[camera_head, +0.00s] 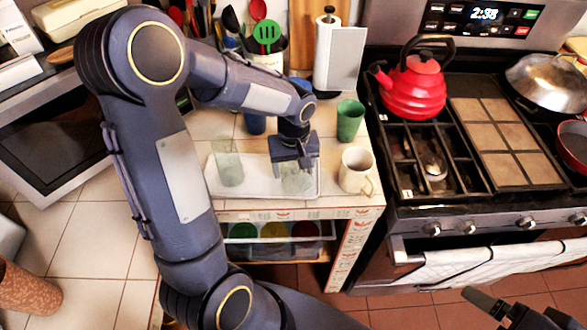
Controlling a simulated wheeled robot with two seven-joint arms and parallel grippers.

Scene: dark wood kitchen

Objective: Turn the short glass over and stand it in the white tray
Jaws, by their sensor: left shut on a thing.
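The white tray (263,189) lies on the counter near its front edge. My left gripper (296,165) points down over the tray's right part and is shut on the short glass (297,182). The clear glass is partly hidden by the fingers. I cannot tell whether it touches the tray floor, or which way its mouth faces. A taller clear glass (228,170) stands in the tray's left part, apart from the short one. My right gripper (490,303) shows only in part at the lower right edge, away from the counter; its opening is unclear.
A cream mug (355,170) stands close to the tray's right end, with a green cup (350,121) behind it. A blue cup (255,124) is behind the tray. The stove with a red kettle (414,92) is to the right.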

